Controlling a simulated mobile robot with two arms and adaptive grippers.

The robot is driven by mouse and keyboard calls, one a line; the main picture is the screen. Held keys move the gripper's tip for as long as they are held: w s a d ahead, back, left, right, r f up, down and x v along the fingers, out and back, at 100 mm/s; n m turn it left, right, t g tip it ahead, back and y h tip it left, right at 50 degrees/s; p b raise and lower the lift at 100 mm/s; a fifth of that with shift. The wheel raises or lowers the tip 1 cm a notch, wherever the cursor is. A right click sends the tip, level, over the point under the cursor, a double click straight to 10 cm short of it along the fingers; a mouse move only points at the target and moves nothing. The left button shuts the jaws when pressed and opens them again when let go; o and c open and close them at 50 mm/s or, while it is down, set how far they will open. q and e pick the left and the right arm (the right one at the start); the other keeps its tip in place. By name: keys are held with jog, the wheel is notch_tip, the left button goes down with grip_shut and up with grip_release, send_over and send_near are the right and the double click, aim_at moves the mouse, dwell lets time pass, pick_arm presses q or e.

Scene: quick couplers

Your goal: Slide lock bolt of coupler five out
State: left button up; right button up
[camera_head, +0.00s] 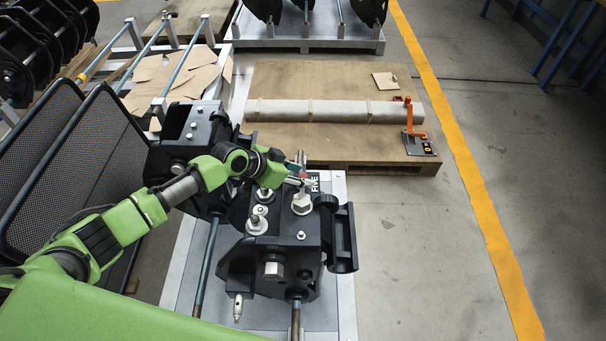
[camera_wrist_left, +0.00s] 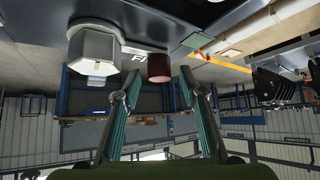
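Coupler five is a black block (camera_head: 290,262) on a pale metal plate, with a white "FIVE" label (camera_head: 314,184) on its top. A large hex-headed metal fitting (camera_head: 302,203) stands beside the label and also shows in the left wrist view (camera_wrist_left: 93,50). My left gripper (camera_head: 302,179) is over the far edge of the coupler's top, by the label. My right gripper is out of view.
Another black coupler (camera_head: 183,150) stands left, under my arm. A wooden pallet (camera_head: 270,84) with a long wrapped roll (camera_head: 330,111) and an orange-handled tool (camera_head: 409,122) lies beyond. Dark mesh panels (camera_head: 100,150) stand left. The floor right of the coupler is clear.

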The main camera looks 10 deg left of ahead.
pick_arm(q)
jog(key=shift+x, duration=0.75)
jog(key=shift+c, duration=0.3)
